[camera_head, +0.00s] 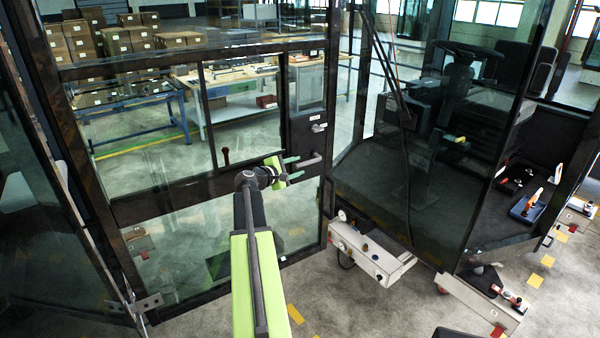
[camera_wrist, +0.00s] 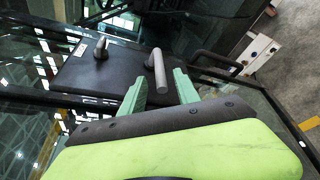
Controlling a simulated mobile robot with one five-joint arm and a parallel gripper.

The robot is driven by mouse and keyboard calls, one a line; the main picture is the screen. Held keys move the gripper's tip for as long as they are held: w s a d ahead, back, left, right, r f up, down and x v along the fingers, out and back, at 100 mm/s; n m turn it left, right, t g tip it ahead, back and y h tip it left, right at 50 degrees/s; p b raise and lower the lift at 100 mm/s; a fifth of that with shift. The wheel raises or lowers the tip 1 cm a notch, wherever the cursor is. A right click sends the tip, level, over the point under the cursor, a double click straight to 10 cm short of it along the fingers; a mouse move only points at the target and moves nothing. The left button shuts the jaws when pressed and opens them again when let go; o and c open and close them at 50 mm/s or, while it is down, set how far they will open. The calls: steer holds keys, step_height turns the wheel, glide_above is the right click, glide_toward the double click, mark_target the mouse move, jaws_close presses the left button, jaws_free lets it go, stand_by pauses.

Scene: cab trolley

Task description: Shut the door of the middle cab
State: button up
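A glazed cab door (camera_head: 292,130) with a black frame stands in front of me in the head view. Its hinge side is at the lower left and its free edge is towards the centre. A black panel near that edge carries a bar handle (camera_head: 311,160) with a knob above it. My gripper (camera_head: 296,169) is open at the handle. In the wrist view the grey handle (camera_wrist: 157,74) lies just ahead of and between the tips of the two green fingers (camera_wrist: 159,82). I cannot tell whether they touch it.
Right of the door is a glazed cab (camera_head: 440,180) with dark controls inside. A white trolley end (camera_head: 372,255) projects low beside the door edge. Workbenches (camera_head: 130,110) and stacked boxes (camera_head: 85,45) show through the glass. Grey floor with yellow marks is open at the lower centre.

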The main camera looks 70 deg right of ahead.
mark_target(301, 164)
steer(key=x, duration=0.5)
steer(key=shift+d+f+b, duration=0.1)
steer(key=shift+d+b, duration=0.15)
steer(key=shift+b, duration=0.15)
steer(key=shift+c, duration=0.5)
jaws_close()
stand_by(0.5)
